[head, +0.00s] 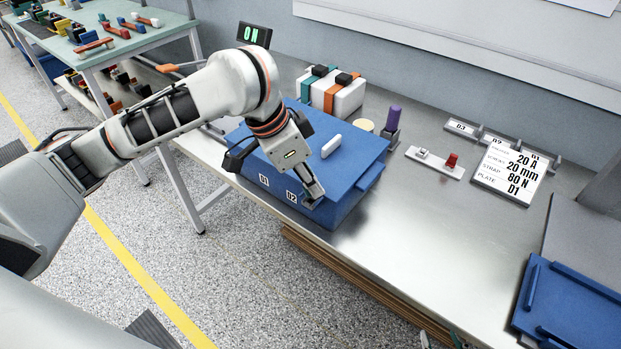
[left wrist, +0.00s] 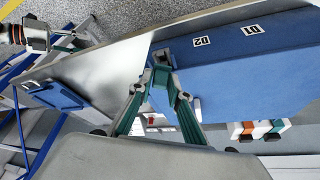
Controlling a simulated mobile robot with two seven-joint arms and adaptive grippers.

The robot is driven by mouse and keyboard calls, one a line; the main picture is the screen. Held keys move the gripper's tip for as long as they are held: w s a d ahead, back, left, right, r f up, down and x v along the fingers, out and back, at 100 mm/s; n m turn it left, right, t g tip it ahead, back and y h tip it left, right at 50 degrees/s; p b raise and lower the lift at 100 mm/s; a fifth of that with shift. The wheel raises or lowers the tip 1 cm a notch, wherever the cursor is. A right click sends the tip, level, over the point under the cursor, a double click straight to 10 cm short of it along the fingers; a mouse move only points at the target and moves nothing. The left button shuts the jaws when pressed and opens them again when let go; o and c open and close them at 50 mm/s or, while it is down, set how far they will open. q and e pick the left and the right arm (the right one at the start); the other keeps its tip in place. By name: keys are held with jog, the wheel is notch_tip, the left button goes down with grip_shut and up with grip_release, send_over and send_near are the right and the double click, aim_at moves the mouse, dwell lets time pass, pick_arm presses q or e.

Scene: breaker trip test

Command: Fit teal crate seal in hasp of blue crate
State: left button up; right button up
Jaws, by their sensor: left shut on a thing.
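My left gripper (head: 313,198) is at the crate's front edge, just right of D2. In the left wrist view, my left gripper (left wrist: 162,75) is shut on a small teal piece, the crate seal (left wrist: 161,77), beside the blue crate (left wrist: 235,75).
A blue tray (head: 570,310) is at the right. The bench front middle is clear.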

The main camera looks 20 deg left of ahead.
dwell(0.4)
jog(key=shift+w+r, duration=0.2)
jog(key=shift+w, duration=0.2)
jog(key=shift+s+r+p, duration=0.15)
jog(key=shift+r+p, duration=0.15)
jog(key=shift+s+r+p, duration=0.15)
jog(key=shift+r+p, duration=0.35)
jog(key=shift+p, duration=0.25)
dwell(0.6)
jog(key=shift+s+d+r+g+p, duration=0.1)
jog(key=shift+s+r+g+p, duration=0.4)
jog(key=shift+p, duration=1.35)
dwell(0.5)
